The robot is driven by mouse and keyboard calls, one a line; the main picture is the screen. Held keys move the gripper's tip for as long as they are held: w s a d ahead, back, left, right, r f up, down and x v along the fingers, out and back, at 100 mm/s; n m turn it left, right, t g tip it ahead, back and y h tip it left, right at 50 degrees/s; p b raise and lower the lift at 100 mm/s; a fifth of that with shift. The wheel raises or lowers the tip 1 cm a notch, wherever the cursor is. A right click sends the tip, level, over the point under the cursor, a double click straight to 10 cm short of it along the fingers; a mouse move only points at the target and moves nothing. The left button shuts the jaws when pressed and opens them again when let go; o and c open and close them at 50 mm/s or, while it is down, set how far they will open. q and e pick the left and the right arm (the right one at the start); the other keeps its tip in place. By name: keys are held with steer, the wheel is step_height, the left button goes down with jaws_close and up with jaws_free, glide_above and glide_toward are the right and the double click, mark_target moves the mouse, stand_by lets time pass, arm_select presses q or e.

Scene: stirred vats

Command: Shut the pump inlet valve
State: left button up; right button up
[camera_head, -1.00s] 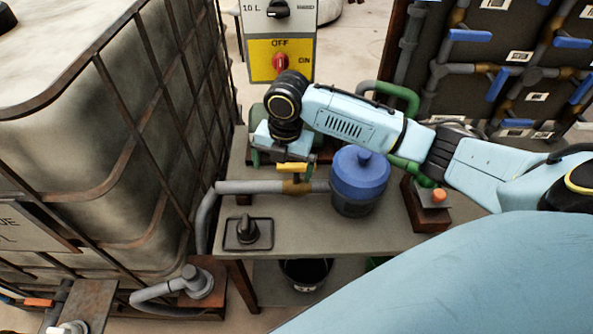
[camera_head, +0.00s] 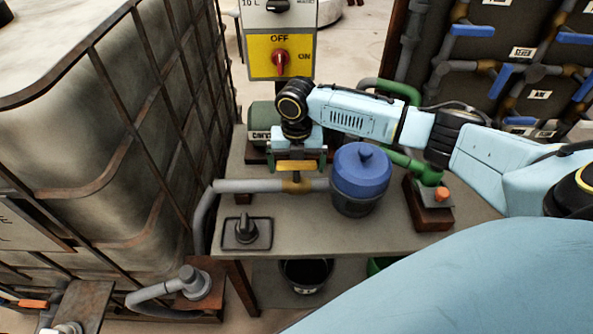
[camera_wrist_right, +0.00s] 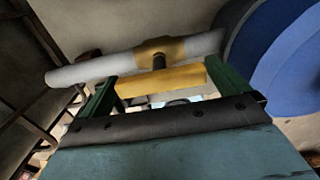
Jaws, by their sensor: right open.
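The inlet valve has a brass body (camera_head: 297,186) on a grey pipe (camera_head: 250,186) that runs left from a blue pump-like vessel (camera_head: 360,180). Its yellow handle (camera_head: 296,166) lies roughly parallel to the pipe. My right gripper (camera_head: 297,158) is open, right behind the handle in the head view. In the right wrist view, the yellow handle (camera_wrist_right: 160,82) spans the gap between the two green fingers of the gripper (camera_wrist_right: 165,88). I cannot tell whether a finger touches it. The handle's stem meets the brass body (camera_wrist_right: 160,47) beyond. My left gripper is out of view.
The blue vessel stands close to the right of the valve. A black knob on a plate (camera_head: 246,232) sits at the table's (camera_head: 320,236) front left. A caged tank (camera_head: 90,130) fills the left. An orange button box (camera_head: 440,196) stands at the right.

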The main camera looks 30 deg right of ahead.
steer(key=shift+f, duration=1.1)
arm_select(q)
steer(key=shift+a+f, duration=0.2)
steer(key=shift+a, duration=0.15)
